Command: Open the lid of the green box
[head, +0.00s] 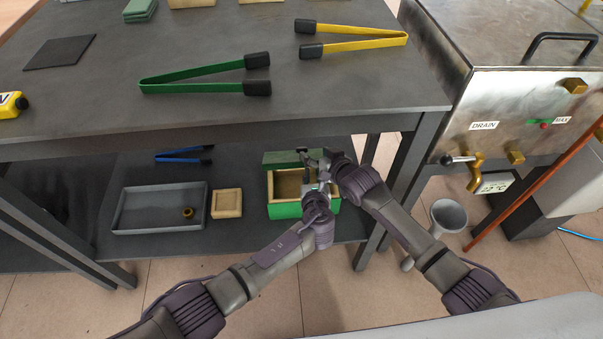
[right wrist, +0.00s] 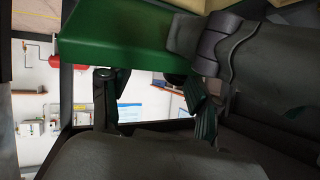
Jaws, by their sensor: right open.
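The green box (head: 284,211) sits on the lower shelf under the table, with its tan inside showing. Its green lid (head: 280,158) stands raised along the back edge of the box. My right gripper (head: 313,166) is at the right end of the lid, above the box, with its fingers apart. In the right wrist view, a green surface (right wrist: 120,38) lies just beyond the open fingers (right wrist: 152,100); I cannot tell whether they touch it. My left gripper (head: 318,189) is at the box's right front, close below the right one. Its fingers are mostly hidden.
A grey tray (head: 150,222) with a small brass ring (head: 187,212), a small wooden box (head: 226,203) and blue tongs (head: 183,155) are left on the shelf. The tabletop (head: 200,125) overhangs the shelf. A table leg (head: 369,240) and a funnel (head: 448,217) stand at right.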

